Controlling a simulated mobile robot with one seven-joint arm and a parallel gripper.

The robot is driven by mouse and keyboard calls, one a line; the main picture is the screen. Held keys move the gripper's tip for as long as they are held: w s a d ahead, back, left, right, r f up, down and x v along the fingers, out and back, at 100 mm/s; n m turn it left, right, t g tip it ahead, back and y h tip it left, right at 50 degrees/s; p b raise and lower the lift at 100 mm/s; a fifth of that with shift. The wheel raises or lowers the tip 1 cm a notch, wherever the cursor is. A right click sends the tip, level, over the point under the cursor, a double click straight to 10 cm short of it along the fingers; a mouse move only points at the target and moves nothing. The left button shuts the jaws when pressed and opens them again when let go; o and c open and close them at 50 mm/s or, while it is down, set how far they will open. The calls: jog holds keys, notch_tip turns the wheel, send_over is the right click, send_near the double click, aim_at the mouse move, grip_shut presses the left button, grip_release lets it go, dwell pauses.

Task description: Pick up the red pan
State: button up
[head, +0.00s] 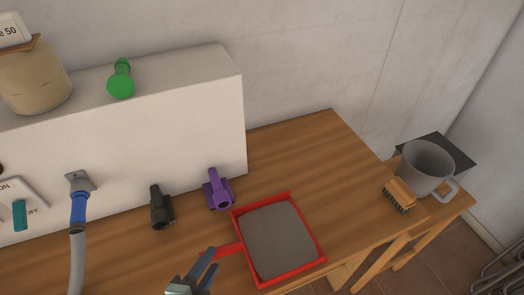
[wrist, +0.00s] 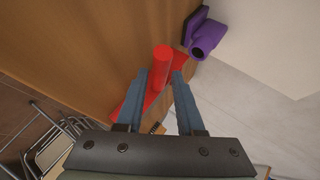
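The red pan (head: 318,250) is a square red tray with a grey inside, lying flat on the wooden table near its front edge. Its red handle (head: 229,249) points left. My gripper (head: 210,257) is at the handle's left end. In the wrist view, the red handle (wrist: 161,62) shows end-on between and just past the fingertips of my gripper (wrist: 160,80). The fingers are apart, with a gap to the handle on at least one side. The pan body is partly hidden behind the fingers there.
A purple fitting (head: 218,190) stands behind the pan, with a black fitting (head: 161,207) left of it. A white box (head: 150,130) stands behind them. A brush (head: 399,195) and a grey mug (head: 428,168) are on the right.

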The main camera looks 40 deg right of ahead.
aim_at(215, 256)
jog(key=p+x, duration=0.1)
jog(key=x, duration=0.3)
jog(key=shift+d+f, duration=0.1)
jog(key=shift+d, duration=0.1)
grip_shut()
